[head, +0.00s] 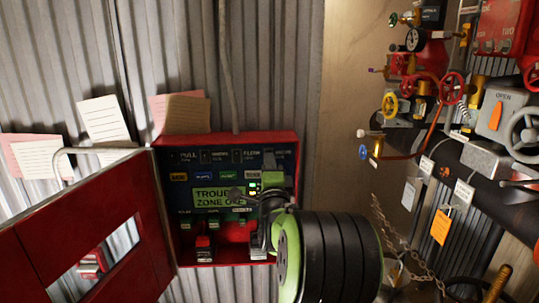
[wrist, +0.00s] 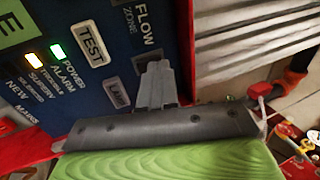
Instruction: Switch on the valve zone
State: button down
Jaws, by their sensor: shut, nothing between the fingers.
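The alarm panel (head: 186,223) is a red box on the corrugated wall with a blue face. Its top row has labelled switches, with the valve zone label (head: 283,153) at the right end. My gripper (wrist: 156,72) is shut and empty, close in front of the panel's right side. Contact cannot be told. In the head view my gripper (head: 272,190) hides part of the right side.
The panel's red door (head: 90,225) hangs open to the left. A green display (head: 212,197) reads trouble; status lamps (wrist: 57,51) glow beside the test button (wrist: 90,44). Valves, gauges and pipes (head: 425,90) crowd the right wall. Paper notes (head: 103,118) are above the door.

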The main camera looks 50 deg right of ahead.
jog(key=shift+w+d+r, duration=0.15)
jog(key=shift+w+d, duration=0.1)
jog(key=shift+d, duration=0.05)
